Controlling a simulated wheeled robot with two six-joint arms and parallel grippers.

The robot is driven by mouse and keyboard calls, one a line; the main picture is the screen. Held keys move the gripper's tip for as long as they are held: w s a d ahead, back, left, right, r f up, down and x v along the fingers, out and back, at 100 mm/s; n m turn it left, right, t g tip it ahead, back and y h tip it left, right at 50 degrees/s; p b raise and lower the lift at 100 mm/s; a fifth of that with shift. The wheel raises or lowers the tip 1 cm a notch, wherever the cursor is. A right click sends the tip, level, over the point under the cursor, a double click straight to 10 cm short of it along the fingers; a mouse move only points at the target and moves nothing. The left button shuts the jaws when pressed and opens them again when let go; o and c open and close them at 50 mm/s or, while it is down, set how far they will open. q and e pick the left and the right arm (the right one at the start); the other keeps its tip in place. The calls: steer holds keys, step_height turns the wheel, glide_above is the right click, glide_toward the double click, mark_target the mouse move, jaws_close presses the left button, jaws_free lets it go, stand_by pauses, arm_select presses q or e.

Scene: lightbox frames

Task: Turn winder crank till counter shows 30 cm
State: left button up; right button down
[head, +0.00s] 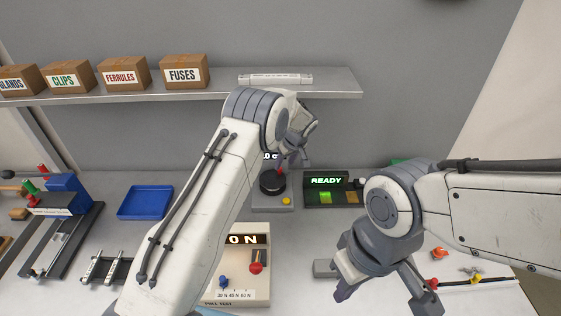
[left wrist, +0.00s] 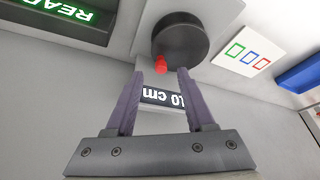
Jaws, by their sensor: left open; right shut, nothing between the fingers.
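The winder (head: 268,207) has a black round crank disc (head: 269,186) with a red knob (head: 281,171). Disc (left wrist: 180,38) and red knob (left wrist: 160,64) also show in the left wrist view. The counter (left wrist: 163,98) appears upside down there; it seems to read 10 cm, but a finger covers its edge and any decimal point is unclear. My left gripper (head: 293,162) is open above the disc; in the left wrist view its fingertips (left wrist: 160,75) straddle the line to the knob, without clear contact. My right gripper (head: 412,295) is shut and empty at the front right.
A READY display unit (head: 327,182) stands right of the winder. A pull tester (head: 243,285) is in front, partly behind my left arm. A blue tray (head: 146,201) lies left. A shelf (head: 220,92) with labelled boxes crosses the back.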

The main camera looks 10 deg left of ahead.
mark_target(281, 168)
arm_select(q)
steer(key=f, duration=0.1)
steer(key=w+a+f+p, duration=0.1)
steer(key=w+a+f, duration=0.1)
steer(key=shift+f+p, duration=0.3)
steer(key=shift+p, duration=0.1)
steer(key=shift+w+a+f, duration=0.1)
steer(key=shift+w+f, duration=0.1)
steer(key=shift+f, duration=0.3)
jaws_close()
